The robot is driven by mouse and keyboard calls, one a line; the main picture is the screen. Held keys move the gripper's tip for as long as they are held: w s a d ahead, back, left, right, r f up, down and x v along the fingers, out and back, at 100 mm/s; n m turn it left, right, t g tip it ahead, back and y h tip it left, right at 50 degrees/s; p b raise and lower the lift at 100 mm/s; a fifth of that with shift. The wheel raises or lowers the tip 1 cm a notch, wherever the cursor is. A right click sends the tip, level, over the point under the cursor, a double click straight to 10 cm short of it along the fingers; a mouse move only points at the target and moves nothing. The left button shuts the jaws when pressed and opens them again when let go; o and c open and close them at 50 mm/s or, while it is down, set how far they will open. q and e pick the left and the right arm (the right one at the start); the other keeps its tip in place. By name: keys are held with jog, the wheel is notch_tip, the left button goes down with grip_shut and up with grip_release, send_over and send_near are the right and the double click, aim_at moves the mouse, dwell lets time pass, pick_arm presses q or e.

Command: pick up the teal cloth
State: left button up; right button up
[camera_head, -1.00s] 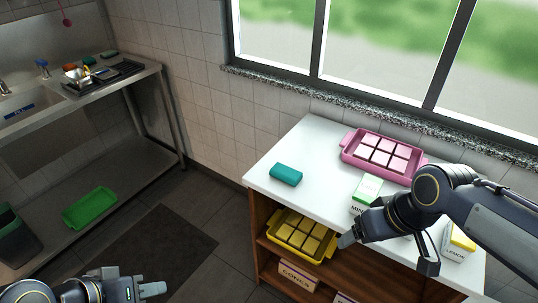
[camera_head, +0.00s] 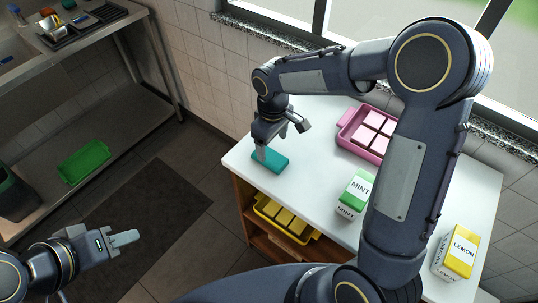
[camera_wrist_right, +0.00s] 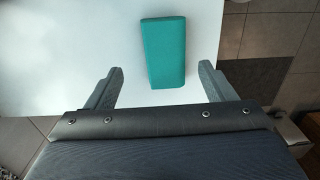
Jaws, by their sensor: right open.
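The teal cloth (camera_head: 272,162), a small folded block, lies on the white counter near its left end. In the right wrist view the teal cloth (camera_wrist_right: 165,52) sits ahead of and between the two spread fingers. My right gripper (camera_head: 262,150) is directly above the cloth in the head view, fingers pointing down, and partly covers it. In the wrist view my right gripper (camera_wrist_right: 156,88) is open with nothing between its fingers. My left gripper (camera_head: 125,239) is low at the left, over the floor, away from the counter; its finger opening is not clear.
A pink tray (camera_head: 352,143) with pale squares, a mint carton (camera_head: 356,192) and a lemon carton (camera_head: 456,254) stand on the counter (camera_head: 312,200). A yellow tray (camera_head: 266,215) is on the shelf below. My right arm hides much of the counter's right part.

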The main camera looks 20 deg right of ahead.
aim_at(270, 156)
jog(key=f, duration=0.3)
jog(key=shift+s+a+f+p, duration=0.1)
jog(key=shift+a+f+p, duration=0.2)
jog(key=shift+f+p, duration=0.1)
jog(key=shift+f, duration=0.65)
jog(key=c, duration=1.1)
jog(key=shift+o, duration=0.2)
jog(key=shift+r, duration=0.1)
